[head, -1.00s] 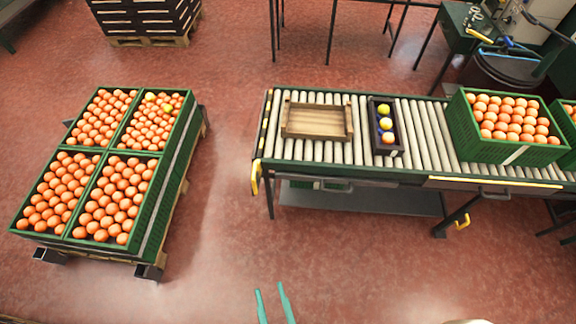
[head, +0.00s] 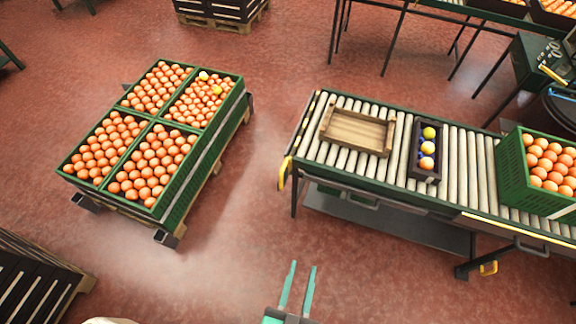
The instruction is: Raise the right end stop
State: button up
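My gripper (head: 303,266) shows at the bottom middle, its two teal fingers apart with nothing between them. It is over open floor, in front of and below the near left corner of the roller conveyor (head: 468,158). A yellow curved handle (head: 283,173) sits at the conveyor's left end, apart from the gripper. I cannot tell which part is the right end stop; the conveyor's right end is outside the view.
An empty wooden tray (head: 357,132), a dark box with several balls (head: 427,171) and a green crate of oranges (head: 511,177) stand on the rollers. Orange-filled green crates on a pallet (head: 196,177) are at left. A dark slatted crate (head: 42,279) is lower left. Floor between is clear.

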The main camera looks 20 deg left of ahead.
jog(key=w+a+f+t, duration=0.1)
jog(key=w+a+f, duration=0.2)
jog(key=w, duration=0.2)
jog(key=w+a+f+m, duration=0.1)
jog(key=w+a+f, duration=0.15)
jog(key=w, duration=0.35)
jog(key=w+a+f+t, duration=0.1)
jog(key=w+a+f, duration=0.15)
jog(key=w, duration=0.25)
jog(key=m+g+h, duration=0.1)
send_near(283, 170)
jog(key=w, duration=1.2)
jog(key=shift+w+a+f, duration=0.15)
jog(key=shift+w+f, duration=0.05)
jog(key=shift+f, duration=0.15)
grip_shut()
